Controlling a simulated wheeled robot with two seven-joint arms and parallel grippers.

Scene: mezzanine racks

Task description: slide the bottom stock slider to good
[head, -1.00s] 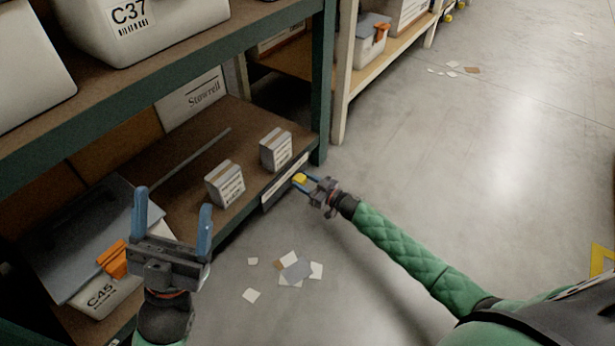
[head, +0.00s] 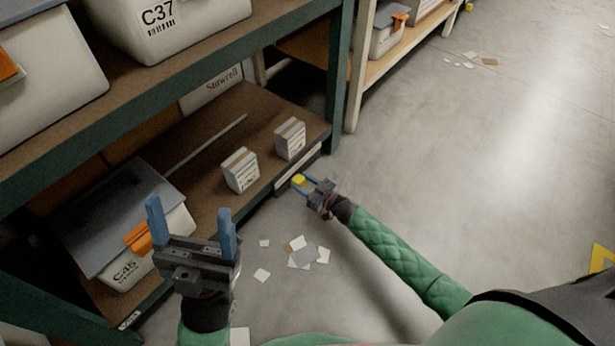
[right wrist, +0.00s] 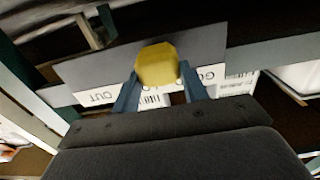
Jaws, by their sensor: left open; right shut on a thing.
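The bottom stock slider is a yellow knob (head: 299,180) in front of a pale label strip (head: 298,170) on the bottom shelf's front edge. My right gripper (head: 307,184) is shut on the knob. In the right wrist view the knob (right wrist: 157,64) sits between the blue fingertips. The grey plate (right wrist: 95,70) behind it has upside-down lettering: "OUT" at the left and "GO" at the right, the rest hidden by a finger. The knob is between these words. My left gripper (head: 190,222) is open and empty, in front of the lower shelf.
Two small boxes (head: 240,170) (head: 290,139) stand on the bottom shelf (head: 205,195). Bin C45 (head: 150,265) with a grey lid is at its left. Bin C37 (head: 190,20) stands on the shelf above. A green upright (head: 338,90) is right of the slider. Paper scraps (head: 305,253) lie on open floor.

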